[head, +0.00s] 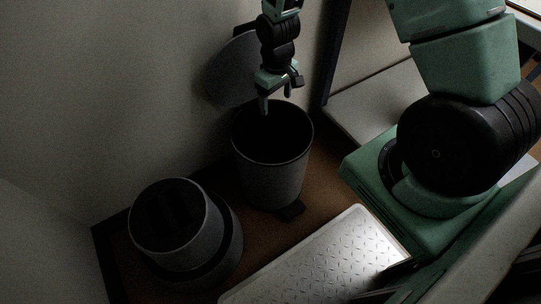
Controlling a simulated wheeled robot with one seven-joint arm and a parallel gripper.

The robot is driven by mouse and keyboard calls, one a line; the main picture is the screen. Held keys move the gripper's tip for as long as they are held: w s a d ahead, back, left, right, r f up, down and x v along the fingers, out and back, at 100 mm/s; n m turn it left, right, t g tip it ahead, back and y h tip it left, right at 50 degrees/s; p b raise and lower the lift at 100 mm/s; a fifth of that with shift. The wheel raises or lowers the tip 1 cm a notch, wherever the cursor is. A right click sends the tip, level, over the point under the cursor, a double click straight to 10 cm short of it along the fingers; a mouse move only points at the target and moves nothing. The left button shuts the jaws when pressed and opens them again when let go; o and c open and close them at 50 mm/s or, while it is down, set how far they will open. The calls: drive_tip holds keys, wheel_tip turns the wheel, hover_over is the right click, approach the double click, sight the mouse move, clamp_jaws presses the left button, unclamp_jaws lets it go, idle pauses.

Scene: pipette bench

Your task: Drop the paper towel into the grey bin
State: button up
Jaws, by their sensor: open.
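A grey bin (272,180) stands on the brown floor near the wall, its round mouth open and its inside dark. A round grey lid (234,72) is tilted up behind it against the wall. My gripper (281,102) hangs over the bin's mouth, pointing down, with its fingers apart. I see nothing between the fingers. No paper towel can be made out; the bin's inside is too dark to tell what it holds.
A second round dark grey container (188,232) stands at the lower left, by the wall. A metal tread plate (325,262) lies at the bottom centre. A pale panel (375,103) is to the right of the bin.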

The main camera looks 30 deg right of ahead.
wheel_tip(320, 180, up, 8)
drive_tip(key=p, duration=0.2)
drive_tip(key=shift+r, duration=0.15)
